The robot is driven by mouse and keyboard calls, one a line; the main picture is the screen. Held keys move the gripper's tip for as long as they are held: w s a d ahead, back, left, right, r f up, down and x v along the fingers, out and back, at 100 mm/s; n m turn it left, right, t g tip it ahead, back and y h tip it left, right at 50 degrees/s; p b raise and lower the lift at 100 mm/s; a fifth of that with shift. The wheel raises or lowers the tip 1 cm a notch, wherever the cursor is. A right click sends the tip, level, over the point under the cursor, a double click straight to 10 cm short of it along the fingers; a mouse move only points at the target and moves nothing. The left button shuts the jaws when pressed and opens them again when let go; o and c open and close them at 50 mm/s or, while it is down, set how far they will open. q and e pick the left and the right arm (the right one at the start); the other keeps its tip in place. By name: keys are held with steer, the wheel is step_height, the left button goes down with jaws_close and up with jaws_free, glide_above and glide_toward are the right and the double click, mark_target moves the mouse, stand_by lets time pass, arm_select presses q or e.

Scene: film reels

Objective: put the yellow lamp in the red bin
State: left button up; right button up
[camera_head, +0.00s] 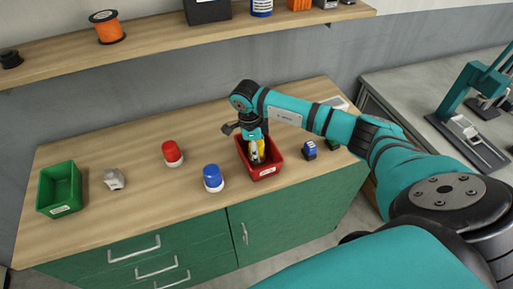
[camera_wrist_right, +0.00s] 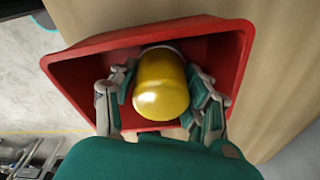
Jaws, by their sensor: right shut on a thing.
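The yellow lamp (camera_wrist_right: 161,86) has a rounded yellow dome, and a sliver of pale base shows at its far edge in the right wrist view. My right gripper (camera_wrist_right: 163,92) is shut on it, with a finger on each side of the dome. The lamp and fingers are inside the outline of the red bin (camera_wrist_right: 240,60). Whether the lamp touches the bin floor I cannot tell. In the head view, my right gripper (camera_head: 257,150) points down into the red bin (camera_head: 266,173), and the yellow lamp (camera_head: 261,147) shows partly behind the fingers. My left gripper is not in view.
On the wooden counter (camera_head: 120,150) stand a green bin (camera_head: 60,188), a grey part (camera_head: 114,179), a red lamp (camera_head: 172,153), a blue lamp (camera_head: 213,178) left of the red bin, and a small blue item (camera_head: 309,150) right of it. A shelf (camera_head: 160,40) runs above.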

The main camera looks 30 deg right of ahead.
steer(key=o, duration=1)
steer(key=shift+o, duration=0.2)
steer(key=shift+r+p, duration=0.15)
steer(key=shift+p, duration=0.15)
steer(key=shift+w+r, duration=0.1)
steer(key=shift+r, duration=0.15)
steer(key=r+b, duration=0.1)
steer(key=r, duration=0.2)
steer(key=a+r+b, duration=0.1)
steer(key=r+b, duration=0.1)
steer(key=r, duration=0.2)
steer(key=r+b, duration=0.1)
steer(key=r, duration=0.2)
steer(key=shift+w+a+r, duration=0.15)
steer(key=shift+w+r, duration=0.05)
steer(key=shift+r, duration=0.5)
